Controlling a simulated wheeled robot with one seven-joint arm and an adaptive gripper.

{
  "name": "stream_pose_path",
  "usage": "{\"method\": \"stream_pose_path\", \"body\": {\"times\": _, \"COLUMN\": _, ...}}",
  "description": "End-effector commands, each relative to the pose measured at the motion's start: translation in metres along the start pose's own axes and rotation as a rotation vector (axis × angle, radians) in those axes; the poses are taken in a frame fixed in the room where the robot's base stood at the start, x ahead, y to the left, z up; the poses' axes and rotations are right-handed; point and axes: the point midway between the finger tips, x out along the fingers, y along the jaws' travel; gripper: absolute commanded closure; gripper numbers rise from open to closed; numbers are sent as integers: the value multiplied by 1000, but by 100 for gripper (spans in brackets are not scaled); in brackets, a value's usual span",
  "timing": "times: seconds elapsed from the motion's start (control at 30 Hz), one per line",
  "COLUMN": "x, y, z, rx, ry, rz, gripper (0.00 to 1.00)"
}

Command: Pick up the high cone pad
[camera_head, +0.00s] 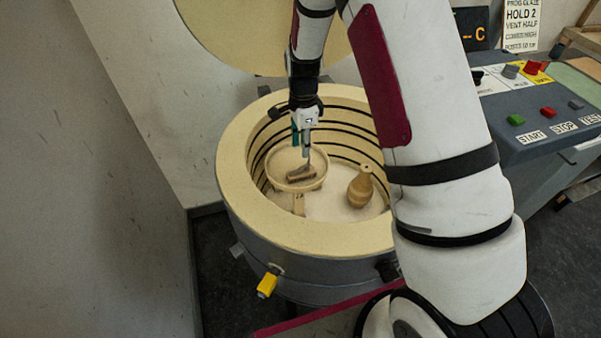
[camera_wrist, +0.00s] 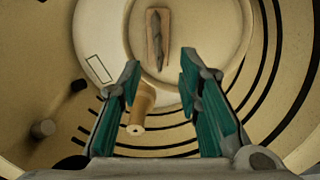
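The high cone pad (camera_wrist: 157,38) is a small tan block with grey pointed cones on it. It lies on a pale round shelf (camera_wrist: 200,55) inside the kiln. In the head view the pad (camera_head: 300,174) sits on that raised round shelf (camera_head: 277,163), just below my gripper (camera_head: 304,150). In the wrist view my gripper (camera_wrist: 160,72) is open and empty. Its two green-padded fingers are spread apart, with the pad beyond their tips, roughly centred between them. The head view does not clearly show the gap between fingers and pad.
The open kiln (camera_head: 232,150) has a thick cream rim and dark coils around its inner wall. A tan vase (camera_head: 360,188) stands on the kiln floor right of the shelf. The raised lid (camera_head: 250,35) is behind my arm. A control panel (camera_head: 530,110) stands at right.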

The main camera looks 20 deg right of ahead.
Motion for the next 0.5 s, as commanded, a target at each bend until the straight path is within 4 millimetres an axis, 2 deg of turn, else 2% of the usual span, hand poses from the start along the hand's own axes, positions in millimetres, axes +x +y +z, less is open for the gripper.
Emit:
{"method": "stream_pose_path", "body": {"times": 0.1, "x": 20, "y": 0, "z": 0, "rx": -1, "ry": 0, "rz": 2, "gripper": 68}}
{"method": "stream_pose_path", "body": {"times": 0.37, "x": 38, "y": 1, "z": 1, "rx": -1, "ry": -1, "rz": 0, "gripper": 68}}
{"method": "stream_pose_path", "body": {"times": 0.5, "x": 57, "y": 3, "z": 3, "rx": 0, "ry": -1, "rz": 2, "gripper": 68}}
